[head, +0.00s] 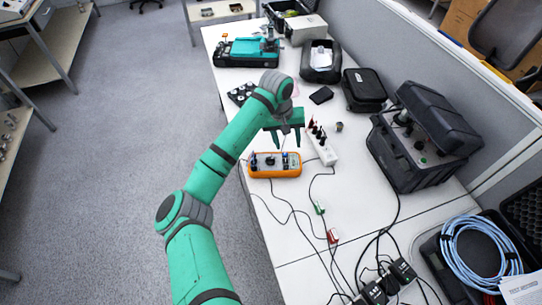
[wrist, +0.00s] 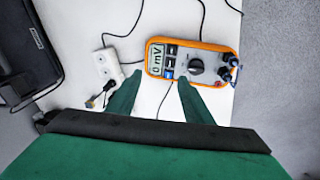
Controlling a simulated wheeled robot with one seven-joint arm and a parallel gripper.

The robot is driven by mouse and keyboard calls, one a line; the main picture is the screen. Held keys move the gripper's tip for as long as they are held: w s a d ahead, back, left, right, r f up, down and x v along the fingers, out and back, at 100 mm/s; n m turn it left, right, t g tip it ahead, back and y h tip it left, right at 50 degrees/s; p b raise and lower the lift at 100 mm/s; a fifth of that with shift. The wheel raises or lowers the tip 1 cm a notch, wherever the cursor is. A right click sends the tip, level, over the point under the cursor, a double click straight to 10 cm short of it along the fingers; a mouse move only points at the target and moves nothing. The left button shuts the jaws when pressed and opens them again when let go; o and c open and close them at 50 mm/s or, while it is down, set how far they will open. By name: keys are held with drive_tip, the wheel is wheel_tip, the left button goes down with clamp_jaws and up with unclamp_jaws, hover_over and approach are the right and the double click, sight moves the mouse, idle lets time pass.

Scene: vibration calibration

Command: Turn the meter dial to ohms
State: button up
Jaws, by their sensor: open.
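The orange-edged meter (head: 262,173) lies on the white table below my gripper in the head view. In the wrist view the meter (wrist: 207,45) has a display (wrist: 156,60) reading about "0 mV", and a round black dial (wrist: 196,67). The dial's pointer setting is too small to read. My gripper (head: 285,142) is open and empty above the table, close to the meter. In the wrist view its fingertips (wrist: 160,79) are spread, the right one near the dial's lower left, the left one beyond the display end. I cannot see contact with the dial.
A white power strip (head: 325,150) with plugs lies right of the meter in the head view. Cables run across the table from the meter's area. A large dark open case (head: 405,170) stands further right. The table's edge (head: 250,197) is close on the meter's left.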

wheel_tip(320, 180, up, 2)
drive_tip(key=y, duration=0.2)
hover_over(270, 159)
drive_tip(key=shift+n+g, duration=0.3)
drive_tip(key=shift+g, duration=0.1)
wheel_tip(270, 159, down, 10)
drive_tip(key=shift+w+f, duration=0.15)
drive_tip(key=shift+d, duration=0.15)
drive_tip(key=c, duration=0.8)
drive_tip(key=shift+c, duration=1.3)
drive_tip(key=shift+a, duration=0.2)
